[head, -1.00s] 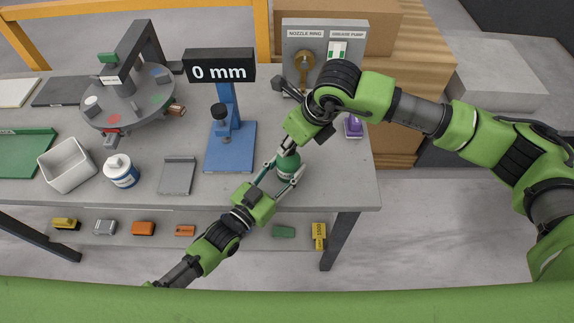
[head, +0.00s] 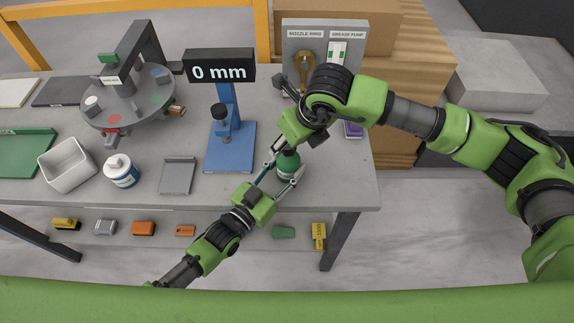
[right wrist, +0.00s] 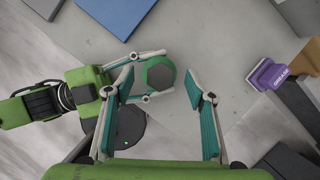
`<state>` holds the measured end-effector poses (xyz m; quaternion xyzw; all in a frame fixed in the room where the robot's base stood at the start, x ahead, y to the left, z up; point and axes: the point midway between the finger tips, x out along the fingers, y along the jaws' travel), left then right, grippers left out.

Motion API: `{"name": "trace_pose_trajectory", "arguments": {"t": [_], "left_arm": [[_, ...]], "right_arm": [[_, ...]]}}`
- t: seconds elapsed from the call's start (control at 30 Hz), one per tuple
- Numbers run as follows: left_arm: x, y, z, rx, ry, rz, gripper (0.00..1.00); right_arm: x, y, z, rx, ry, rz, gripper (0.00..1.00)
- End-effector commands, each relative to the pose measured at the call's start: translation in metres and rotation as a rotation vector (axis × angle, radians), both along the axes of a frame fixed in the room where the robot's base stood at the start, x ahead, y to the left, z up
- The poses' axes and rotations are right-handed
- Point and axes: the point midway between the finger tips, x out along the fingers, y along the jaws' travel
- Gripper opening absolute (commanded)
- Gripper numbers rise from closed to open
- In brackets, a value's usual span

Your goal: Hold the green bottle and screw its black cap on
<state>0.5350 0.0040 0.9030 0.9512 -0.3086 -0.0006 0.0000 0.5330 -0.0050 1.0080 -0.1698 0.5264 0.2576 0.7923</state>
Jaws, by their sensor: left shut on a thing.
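The green bottle (head: 288,167) stands upright near the front edge of the bench. My left gripper (head: 289,185) reaches in from the front left and is shut around the bottle's body. In the right wrist view the bottle (right wrist: 174,70) shows from above, with the left gripper's fingers (right wrist: 150,76) on either side. A dark six-sided black cap (right wrist: 159,75) is on its top. My right gripper (head: 284,145) is above the bottle. Its fingers (right wrist: 163,90) are spread apart with the cap between them in view, apparently touching nothing.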

Motion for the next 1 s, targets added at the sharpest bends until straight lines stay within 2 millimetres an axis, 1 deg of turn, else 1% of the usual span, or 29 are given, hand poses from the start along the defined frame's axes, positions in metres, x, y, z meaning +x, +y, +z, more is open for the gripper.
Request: {"name": "trace_pose_trajectory", "arguments": {"t": [0.03, 0.27, 0.37, 0.47, 0.7, 0.8, 1.0], "left_arm": [[-0.001, 0.000, -0.002, 0.004, 0.005, 0.000, 0.02], [-0.001, 0.000, -0.002, 0.003, 0.004, -0.001, 0.02], [-0.001, 0.000, -0.002, 0.002, 0.003, -0.001, 0.02], [-0.001, 0.000, -0.002, 0.002, 0.003, -0.001, 0.02], [-0.001, 0.000, -0.002, 0.002, 0.003, -0.001, 0.02], [-0.001, 0.000, -0.002, 0.002, 0.002, -0.001, 0.02], [-0.001, 0.000, -0.002, 0.002, 0.002, -0.001, 0.02]], "right_arm": [[0.000, 0.000, -0.001, -0.001, 0.001, 0.000, 0.50], [-0.001, -0.001, -0.002, -0.002, 0.002, 0.000, 0.50], [0.000, -0.001, 0.001, -0.002, 0.002, 0.000, 0.50], [0.000, -0.001, 0.009, -0.002, 0.001, 0.001, 0.50], [0.000, 0.000, 0.037, -0.002, 0.001, 0.000, 0.50], [0.000, -0.001, 0.046, -0.003, 0.002, 0.001, 0.50], [-0.001, -0.001, 0.048, -0.003, 0.003, 0.001, 0.50]]}}
